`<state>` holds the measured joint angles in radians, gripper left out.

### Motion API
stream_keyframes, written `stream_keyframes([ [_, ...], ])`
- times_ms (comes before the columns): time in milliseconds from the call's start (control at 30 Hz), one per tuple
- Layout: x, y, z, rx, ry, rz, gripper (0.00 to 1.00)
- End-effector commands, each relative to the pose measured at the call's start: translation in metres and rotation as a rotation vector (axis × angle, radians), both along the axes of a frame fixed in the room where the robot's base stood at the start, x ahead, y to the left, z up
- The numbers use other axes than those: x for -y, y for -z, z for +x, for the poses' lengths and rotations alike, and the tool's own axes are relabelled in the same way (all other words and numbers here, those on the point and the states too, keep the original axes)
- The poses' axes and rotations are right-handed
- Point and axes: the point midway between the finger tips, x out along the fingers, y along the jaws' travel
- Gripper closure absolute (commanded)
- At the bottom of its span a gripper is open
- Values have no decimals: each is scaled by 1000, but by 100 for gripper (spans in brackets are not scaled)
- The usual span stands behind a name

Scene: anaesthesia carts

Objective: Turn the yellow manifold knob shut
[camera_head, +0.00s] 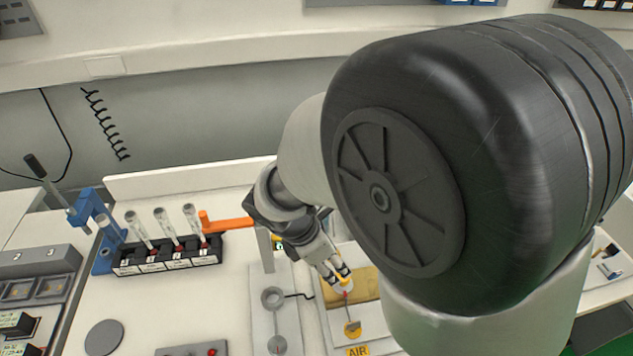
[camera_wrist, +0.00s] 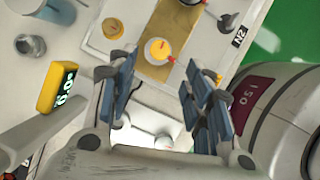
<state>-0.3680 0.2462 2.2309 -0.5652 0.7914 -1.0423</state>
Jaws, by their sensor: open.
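The yellow knob (camera_wrist: 157,50) is round with a red pointer and sits on a tan strip (camera_wrist: 180,23) of a pale panel. In the wrist view its pointer points to the right and slightly down. In the head view the knob (camera_head: 345,284) is partly hidden by my gripper. My gripper (camera_head: 338,282) is open and empty, close over the knob. In the wrist view my gripper's fingers (camera_wrist: 160,78) are spread, with the knob just beyond the gap between their tips. I cannot tell whether they touch it.
A yellow disc (camera_head: 352,328) stands near the yellow AIR label (camera_head: 358,351). A dark knob (camera_wrist: 228,20) is by the N2 label (camera_wrist: 240,36). A yellow display (camera_wrist: 57,88) is left of my gripper. A black vial rack (camera_head: 167,257) and orange lever (camera_head: 228,223) stand left.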

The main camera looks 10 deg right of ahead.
Motion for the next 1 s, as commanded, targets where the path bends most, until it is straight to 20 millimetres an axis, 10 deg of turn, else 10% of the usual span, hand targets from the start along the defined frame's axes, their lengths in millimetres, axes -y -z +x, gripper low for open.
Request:
stream_keyframes([
  [400, 28, 71, 7, 0, 2, 0, 54],
  [1000, 32, 79, 9, 1, 2, 0, 64],
])
